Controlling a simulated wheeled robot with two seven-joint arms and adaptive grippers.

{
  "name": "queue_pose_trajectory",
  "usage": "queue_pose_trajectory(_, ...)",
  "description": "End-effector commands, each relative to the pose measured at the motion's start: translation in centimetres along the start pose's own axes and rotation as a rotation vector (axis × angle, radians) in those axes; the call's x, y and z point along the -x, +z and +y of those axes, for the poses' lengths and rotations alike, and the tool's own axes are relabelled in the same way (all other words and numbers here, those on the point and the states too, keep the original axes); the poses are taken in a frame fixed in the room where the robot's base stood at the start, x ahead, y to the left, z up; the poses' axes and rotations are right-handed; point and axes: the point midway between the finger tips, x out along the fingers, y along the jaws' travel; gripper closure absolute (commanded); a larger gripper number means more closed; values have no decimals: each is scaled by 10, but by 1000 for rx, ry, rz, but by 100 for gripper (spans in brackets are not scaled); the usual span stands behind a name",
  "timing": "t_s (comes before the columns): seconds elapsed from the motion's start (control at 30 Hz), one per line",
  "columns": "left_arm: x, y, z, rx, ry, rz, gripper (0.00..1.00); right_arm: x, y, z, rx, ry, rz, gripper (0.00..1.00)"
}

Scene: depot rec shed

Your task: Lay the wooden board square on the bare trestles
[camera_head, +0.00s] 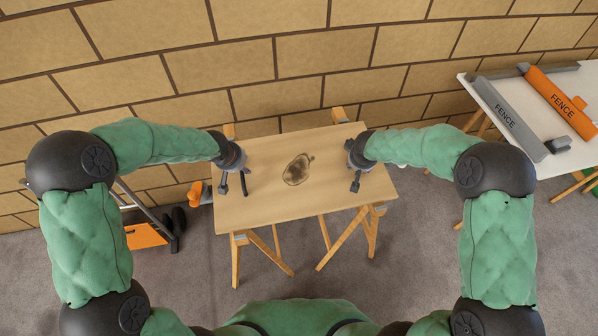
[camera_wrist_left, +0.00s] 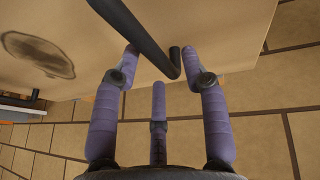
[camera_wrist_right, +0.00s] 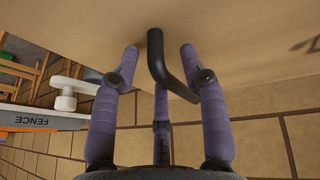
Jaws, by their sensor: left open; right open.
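The wooden board (camera_head: 320,195), with a dark oval stain, lies over two wooden trestles (camera_head: 238,262) (camera_head: 372,232); whether it touches both tops is hard to tell. Trestle ends show past its front and back edges. A dark bar handle stands near each short end: the left one (camera_wrist_left: 145,38) and the right one (camera_wrist_right: 172,75). My left gripper (camera_head: 234,190) is open at the left handle, whose end shows between its fingertips in the left wrist view (camera_wrist_left: 160,52). My right gripper (camera_head: 354,182) is open at the right handle, likewise between its fingertips in the right wrist view (camera_wrist_right: 160,52).
A white table (camera_head: 484,112) at the right carries a grey fence (camera_head: 508,118) and an orange fence (camera_head: 558,98). A dark frame with an orange part (camera_head: 147,235) stands at the left. A block wall (camera_head: 300,50) is close behind the trestles. The carpet in front is clear.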

Motion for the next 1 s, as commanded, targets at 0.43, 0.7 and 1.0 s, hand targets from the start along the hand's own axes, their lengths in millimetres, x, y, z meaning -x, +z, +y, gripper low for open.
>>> queue_pose_trajectory(0.43, 84, -1, 0, 0, 1, 4, 56, 0, 0, 0, 0, 0, 0, 56)
queue_pose_trajectory(0.7, 102, 0, 0, 0, 0, 1, 56, 2, 0, 0, -1, 0, 1, 56)
queue_pose_trajectory(1.0, 102, 0, 0, 0, 0, 1, 56, 47, -2, 0, -1, 1, 4, 56)
